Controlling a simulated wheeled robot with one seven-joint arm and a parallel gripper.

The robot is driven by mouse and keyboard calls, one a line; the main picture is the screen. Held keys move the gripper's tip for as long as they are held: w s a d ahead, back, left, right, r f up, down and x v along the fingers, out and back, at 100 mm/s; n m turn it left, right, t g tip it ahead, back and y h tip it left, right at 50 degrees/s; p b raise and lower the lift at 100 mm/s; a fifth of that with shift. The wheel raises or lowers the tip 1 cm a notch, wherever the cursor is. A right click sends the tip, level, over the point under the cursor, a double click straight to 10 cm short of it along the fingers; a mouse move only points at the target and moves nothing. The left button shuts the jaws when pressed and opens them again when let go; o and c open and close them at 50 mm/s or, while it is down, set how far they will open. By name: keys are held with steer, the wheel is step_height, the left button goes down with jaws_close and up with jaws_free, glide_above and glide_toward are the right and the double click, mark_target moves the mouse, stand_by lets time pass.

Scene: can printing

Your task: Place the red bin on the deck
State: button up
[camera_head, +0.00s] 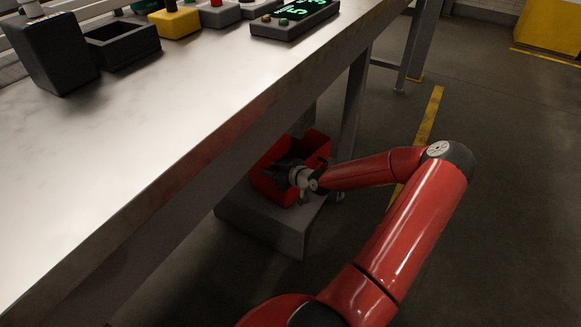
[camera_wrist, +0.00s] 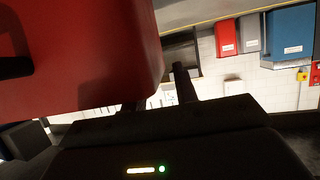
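The red bin (camera_head: 318,148) is under the metal table in the head view, over a grey block (camera_head: 262,222). Whether its base rests flat on the block is hidden. My gripper (camera_head: 275,174) is at the bin's near side, overlapping it. In the wrist view the bin (camera_wrist: 85,55) fills the upper left, very close. My gripper's fingers (camera_wrist: 156,95) stand apart, with bright background showing between them. The bin partly hides the left finger; the right finger is clear of the bin. I cannot tell whether a finger touches the bin.
The table (camera_head: 150,150) runs diagonally above the bin, with its legs beside the block. A black open box (camera_head: 122,45), a yellow button box (camera_head: 175,22) and a display unit (camera_head: 295,18) stand on it. The floor (camera_head: 500,190) at right is clear.

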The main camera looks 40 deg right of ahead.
steer(key=shift+w+f, duration=0.1)
steer(key=shift+w, duration=0.05)
jaws_close()
stand_by(1.4)
